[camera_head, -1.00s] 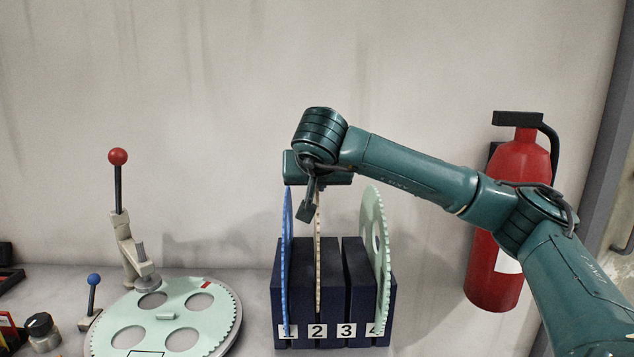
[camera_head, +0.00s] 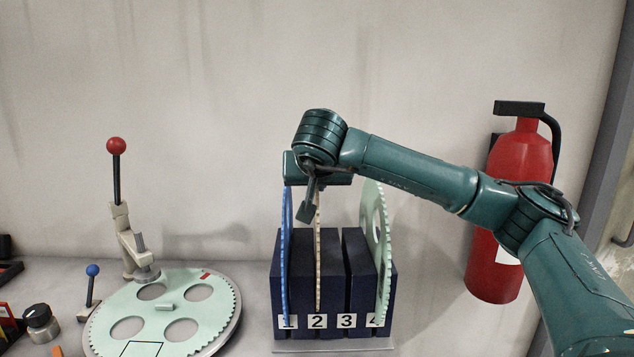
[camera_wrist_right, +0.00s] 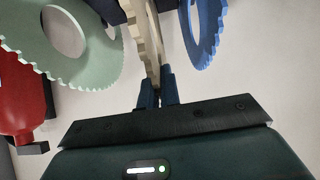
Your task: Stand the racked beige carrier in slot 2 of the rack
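The beige carrier (camera_head: 317,255) stands edge-on and upright in slot 2 of the dark blue rack (camera_head: 334,270); its lower end inside the slot is hard to make out. My right gripper (camera_wrist_right: 158,92) is above the rack, its two fingers closed on the upper rim of the beige carrier, which also shows in the wrist view (camera_wrist_right: 146,40). In the head view the arm's wrist hides the fingers and the carrier's top. My left gripper is not in view.
A blue carrier (camera_head: 285,255) stands in slot 1 and a mint carrier (camera_head: 383,240) in slot 4. Slot 3 looks empty. A mint toothed disc with holes (camera_head: 165,306) lies at the left beside a red-knobbed lever (camera_head: 116,146). A fire extinguisher (camera_head: 520,160) hangs behind my right arm.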

